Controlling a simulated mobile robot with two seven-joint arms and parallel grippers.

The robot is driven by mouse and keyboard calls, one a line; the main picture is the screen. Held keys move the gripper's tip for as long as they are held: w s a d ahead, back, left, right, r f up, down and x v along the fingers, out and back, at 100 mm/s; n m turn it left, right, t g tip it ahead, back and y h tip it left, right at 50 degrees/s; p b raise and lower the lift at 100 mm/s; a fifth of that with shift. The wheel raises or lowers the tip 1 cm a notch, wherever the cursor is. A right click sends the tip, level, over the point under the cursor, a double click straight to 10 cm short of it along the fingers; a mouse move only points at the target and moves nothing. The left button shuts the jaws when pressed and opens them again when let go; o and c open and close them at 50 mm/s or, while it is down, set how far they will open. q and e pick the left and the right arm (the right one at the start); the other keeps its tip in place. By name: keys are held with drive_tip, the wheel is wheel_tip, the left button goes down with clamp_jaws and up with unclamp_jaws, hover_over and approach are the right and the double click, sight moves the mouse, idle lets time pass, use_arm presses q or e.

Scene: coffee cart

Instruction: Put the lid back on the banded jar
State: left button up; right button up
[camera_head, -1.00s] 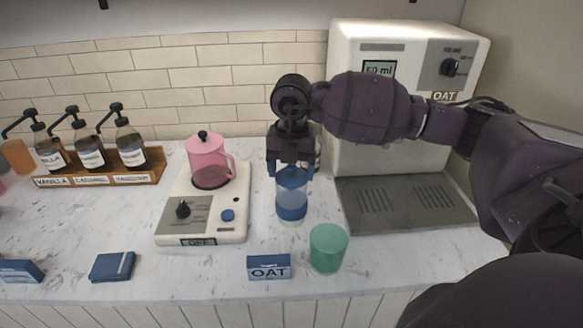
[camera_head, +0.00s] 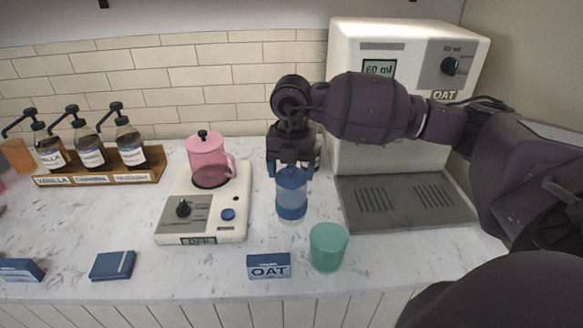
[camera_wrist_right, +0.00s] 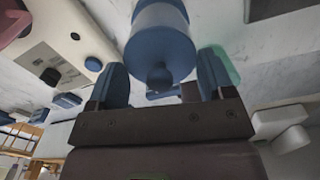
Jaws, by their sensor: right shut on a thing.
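The banded jar (camera_head: 291,208) is clear blue with a darker blue band. It stands upright on the counter right of the scale, and it also shows in the right wrist view (camera_wrist_right: 160,15). My right gripper (camera_head: 292,171) is at the jar's top, one finger on each side. In the right wrist view the blue lid (camera_wrist_right: 160,50), with its round knob, lies between my right fingers (camera_wrist_right: 162,80), and the gripper is shut on it. The lid lines up with the jar's mouth; whether it is seated I cannot tell. My left gripper is not in view.
A green cup (camera_head: 328,247) and an OAT box (camera_head: 269,266) stand in front of the jar. The scale (camera_head: 180,228) with a pink pitcher (camera_head: 208,160) is to its left.

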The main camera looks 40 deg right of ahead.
drive_tip(key=o, duration=0.9)
drive_tip(key=shift+r, duration=0.1)
drive_tip(key=shift+r+p, duration=2)
drive_tip(key=shift+r, duration=1.45)
clamp_jaws()
drive_tip(key=shift+f+b, duration=1.35)
drive_tip(key=shift+f, duration=0.95)
